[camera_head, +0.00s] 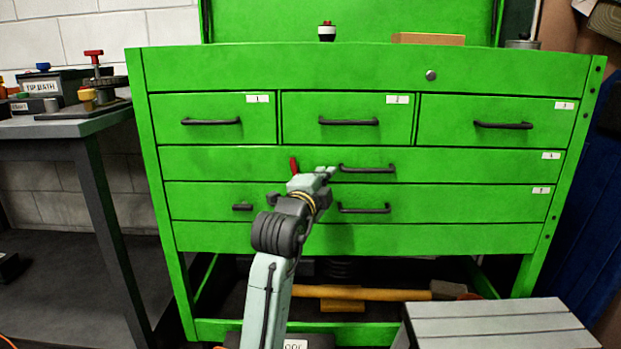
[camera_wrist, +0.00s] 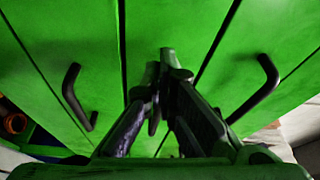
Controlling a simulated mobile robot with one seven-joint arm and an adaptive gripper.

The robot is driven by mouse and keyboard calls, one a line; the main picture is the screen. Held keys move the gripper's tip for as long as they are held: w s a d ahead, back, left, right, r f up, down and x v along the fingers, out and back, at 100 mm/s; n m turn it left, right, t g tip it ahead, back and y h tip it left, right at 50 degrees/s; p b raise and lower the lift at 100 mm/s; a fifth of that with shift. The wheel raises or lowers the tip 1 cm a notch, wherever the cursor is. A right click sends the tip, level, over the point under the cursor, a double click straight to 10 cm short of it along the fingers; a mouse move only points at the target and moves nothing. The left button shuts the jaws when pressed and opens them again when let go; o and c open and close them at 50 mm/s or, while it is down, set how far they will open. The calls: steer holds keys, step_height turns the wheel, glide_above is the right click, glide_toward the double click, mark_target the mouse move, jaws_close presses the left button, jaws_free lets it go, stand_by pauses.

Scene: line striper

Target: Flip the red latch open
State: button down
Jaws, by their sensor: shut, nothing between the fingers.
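The red latch (camera_head: 294,165) is a small upright red piece on the front of the green tool cabinet (camera_head: 220,160), on the wide drawer below the row of three drawers. My gripper (camera_head: 327,171) is just right of the latch in the head view, close to the drawer front. Part of the latch's lower end may be hidden by my wrist. In the wrist view my gripper's fingers (camera_wrist: 164,65) are shut together and empty, with green drawer fronts behind them. The red latch does not show in the wrist view. I cannot tell whether the fingertips touch the cabinet.
Dark bar handles stick out near my gripper, an upper one (camera_head: 367,169) and a lower one (camera_head: 363,209). A grey workbench (camera_head: 60,124) stands at left. A grey slatted box (camera_head: 500,325) is at the lower right. A hammer (camera_head: 375,293) lies under the drawers.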

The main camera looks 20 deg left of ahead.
steer(key=s, duration=1)
steer(key=shift+a+f, duration=0.3)
steer(key=shift+f, duration=0.05)
